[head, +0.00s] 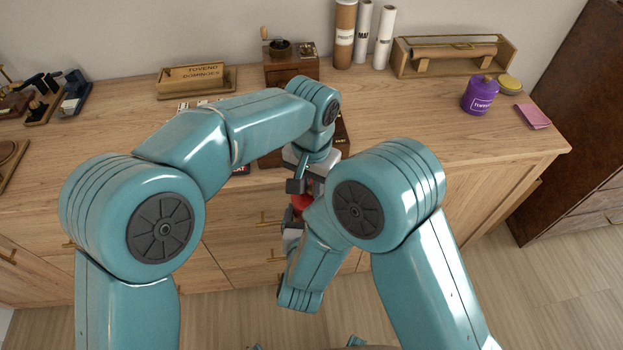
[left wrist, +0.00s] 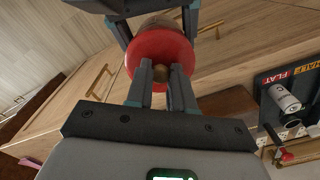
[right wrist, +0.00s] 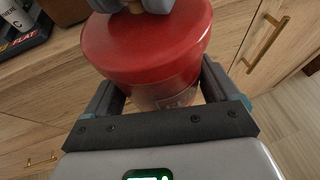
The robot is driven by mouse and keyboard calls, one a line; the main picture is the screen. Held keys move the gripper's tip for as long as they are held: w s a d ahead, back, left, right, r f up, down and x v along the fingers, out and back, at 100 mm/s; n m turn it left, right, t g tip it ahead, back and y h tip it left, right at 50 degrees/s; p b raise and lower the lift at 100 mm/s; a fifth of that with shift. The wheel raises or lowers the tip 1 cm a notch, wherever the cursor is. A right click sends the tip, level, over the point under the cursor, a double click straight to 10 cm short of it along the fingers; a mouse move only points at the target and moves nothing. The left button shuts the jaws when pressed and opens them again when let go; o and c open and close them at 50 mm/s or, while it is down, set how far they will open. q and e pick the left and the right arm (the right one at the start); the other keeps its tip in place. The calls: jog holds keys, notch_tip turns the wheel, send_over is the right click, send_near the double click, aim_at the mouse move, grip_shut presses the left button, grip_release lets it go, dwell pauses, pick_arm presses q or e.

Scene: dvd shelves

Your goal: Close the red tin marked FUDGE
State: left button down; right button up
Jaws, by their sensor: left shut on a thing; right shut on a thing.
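The red tin (right wrist: 150,52) is held in the air in front of the cabinet. Its wide red lid shows as a disc in the left wrist view (left wrist: 148,48), with a small brown knob in the middle. My left gripper (left wrist: 163,76) is shut on this knob. In the head view my arms hide most of the tin (head: 302,201).
The wooden cabinet top (head: 410,110) lies behind my grippers. It carries a purple canister (head: 479,95), a grinder (head: 291,63), a domino box (head: 192,78) and several rolled tubes. Drawers with brass handles face me. The floor (head: 560,290) at the right is clear.

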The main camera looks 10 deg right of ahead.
pick_arm(q)
jog(key=shift+f, duration=0.7)
dwell(0.5)
jog(key=c, duration=0.9)
grip_release()
notch_tip(320, 180, up, 12)
